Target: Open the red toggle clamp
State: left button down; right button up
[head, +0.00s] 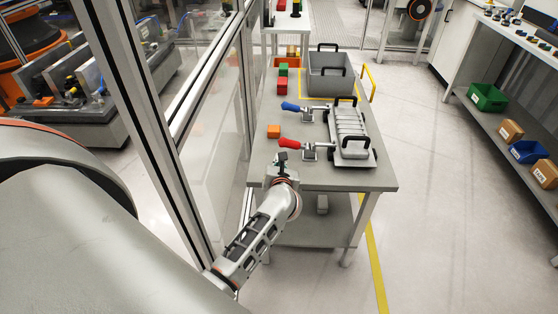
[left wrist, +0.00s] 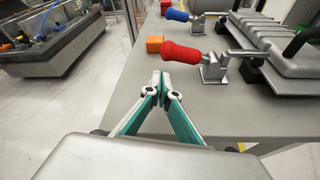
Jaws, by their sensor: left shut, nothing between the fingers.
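The red toggle clamp (head: 290,143) sits near the front of the grey table (head: 365,182), with its red handle pointing left. In the left wrist view its red handle (left wrist: 187,53) lies roughly level, and its metal base (left wrist: 213,68) stands on the table. Its arm reaches right toward the grey ribbed drive unit (head: 351,132). My left gripper (head: 282,156) is just in front of and below the red handle. In the left wrist view its fingertips (left wrist: 161,78) are together, empty and apart from the handle. My right gripper is not in view.
A blue-handled clamp (head: 291,106) stands behind the red one. An orange block (head: 273,131) lies left of the clamps. A grey bin (head: 329,75) and coloured blocks (head: 282,82) are farther back. A glass partition with a metal frame (head: 170,110) runs along the left.

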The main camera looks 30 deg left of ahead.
aim_at(294, 144)
pick_arm(q)
jog(key=b+x, duration=0.1)
jog(key=x, duration=0.6)
jog(key=shift+w, duration=0.15)
jog(key=shift+r, duration=0.15)
